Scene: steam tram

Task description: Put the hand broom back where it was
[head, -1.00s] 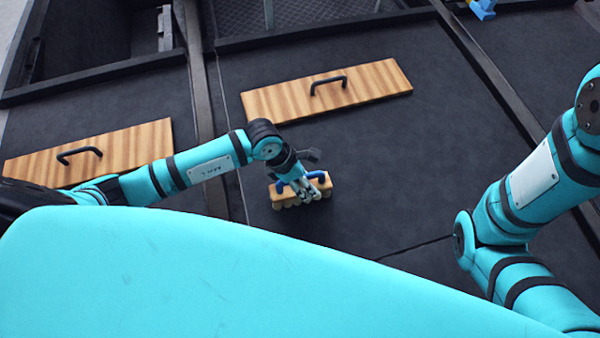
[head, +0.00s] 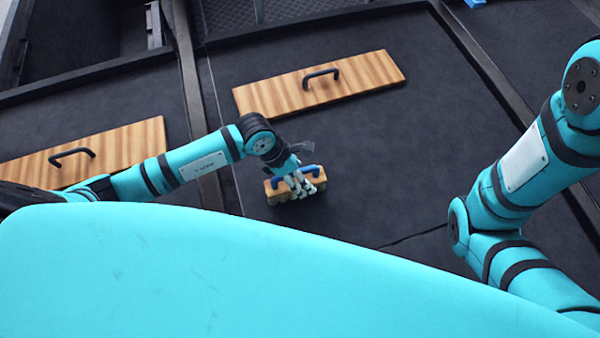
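The hand broom (head: 274,197) is a small light-wood block with a blue handle, low in the middle of the head view over the dark floor. My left gripper (head: 301,187) is right at it, its pale fingers overlapping the blue handle and the block. The fingers hide part of the handle, and I cannot tell whether they are closed on it. I also cannot tell whether the broom rests on the floor or hangs just above it. My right arm is at the right, but its gripper is out of view.
A wooden panel with a black handle (head: 370,77) lies behind the broom, and another panel (head: 130,140) lies at the left. Dark raised beams (head: 470,55) divide the floor. A dark open box (head: 70,45) is at the back left. The floor right of the broom is clear.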

